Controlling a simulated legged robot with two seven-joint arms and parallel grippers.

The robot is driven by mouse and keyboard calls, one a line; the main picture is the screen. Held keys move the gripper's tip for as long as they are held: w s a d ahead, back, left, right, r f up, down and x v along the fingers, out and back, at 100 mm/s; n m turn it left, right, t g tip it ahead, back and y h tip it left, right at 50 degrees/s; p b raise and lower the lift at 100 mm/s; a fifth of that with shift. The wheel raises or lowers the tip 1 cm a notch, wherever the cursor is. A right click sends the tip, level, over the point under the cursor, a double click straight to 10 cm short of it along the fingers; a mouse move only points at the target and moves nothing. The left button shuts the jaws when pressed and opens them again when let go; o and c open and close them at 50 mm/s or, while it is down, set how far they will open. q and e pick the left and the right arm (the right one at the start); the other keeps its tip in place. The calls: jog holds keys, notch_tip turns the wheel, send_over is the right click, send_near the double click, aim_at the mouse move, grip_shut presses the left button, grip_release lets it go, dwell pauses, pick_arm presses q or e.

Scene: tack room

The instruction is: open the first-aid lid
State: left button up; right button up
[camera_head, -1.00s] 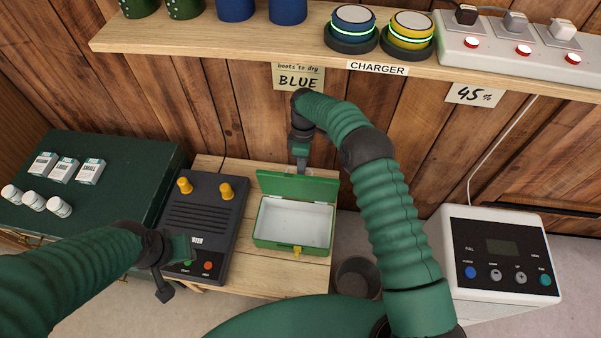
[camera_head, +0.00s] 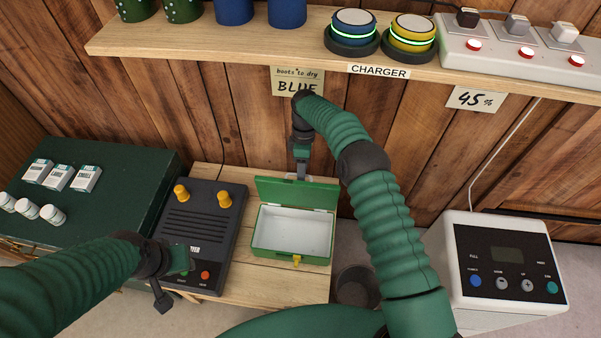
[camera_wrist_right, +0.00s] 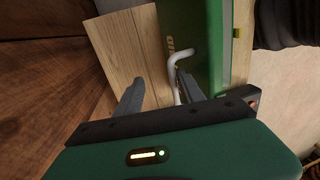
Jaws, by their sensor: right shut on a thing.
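The green first-aid box (camera_head: 291,260) sits on the light wooden table with its white inside showing. Its green lid (camera_head: 296,192) stands up and open along the back edge. A yellow latch (camera_head: 296,259) is on the box's front. My right gripper (camera_head: 300,173) is behind the lid, pointing down, shut on the lid's white handle. In the right wrist view the handle (camera_wrist_right: 174,66) runs in between the dark fingers, beside the green lid (camera_wrist_right: 195,40). My left gripper (camera_head: 163,298) hangs over the front of the dark dryer; its fingers are too unclear to judge.
The dark boot dryer (camera_head: 205,228) with yellow pegs stands left of the box. A dark green chest (camera_head: 120,165) with small boxes and bottles is farther left. The shelf (camera_head: 220,45) hangs above the lid. A white unit (camera_head: 503,225) and a dark bin (camera_head: 354,284) are right.

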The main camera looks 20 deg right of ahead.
jog(key=shift+w+d+f, duration=0.1)
jog(key=shift+w+d, duration=0.05)
jog(key=shift+d, duration=0.1)
jog(key=shift+a, duration=0.2)
dwell(0.3)
notch_tip(320, 180, up, 12)
jog(key=w+p, duration=0.2)
jog(key=p, duration=0.1)
jog(key=shift+d+f, duration=0.2)
jog(key=shift+d, duration=0.2)
jog(key=shift+s+f, duration=0.1)
